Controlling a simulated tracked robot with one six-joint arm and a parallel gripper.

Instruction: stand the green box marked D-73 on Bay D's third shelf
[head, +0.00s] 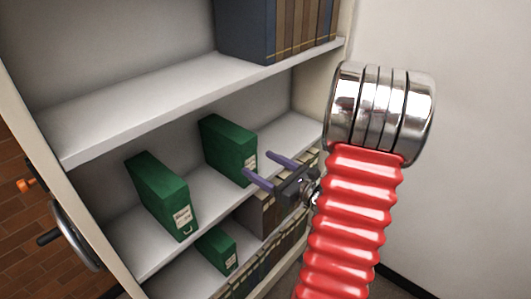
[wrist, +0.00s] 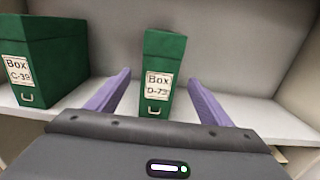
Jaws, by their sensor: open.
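The green box marked D-73 (wrist: 163,62) stands upright on a white shelf, its label facing me in the wrist view. In the head view it appears to be the right-hand green box (head: 226,145) on the middle visible shelf (head: 150,240). My gripper (wrist: 158,78) is open, with one purple finger on each side of the box's front as seen in the wrist view. It also shows in the head view (head: 257,164), at the box's front. I see no finger touching the box, and cannot tell how far the fingers reach past its front.
Green box C-39 (wrist: 45,60) stands left of D-73; in the head view a green box (head: 163,195) stands there. Another green box (head: 217,250) and several bound volumes are on the shelf below. Blue and brown volumes (head: 285,30) stand above. A handwheel (head: 75,237) is at the left.

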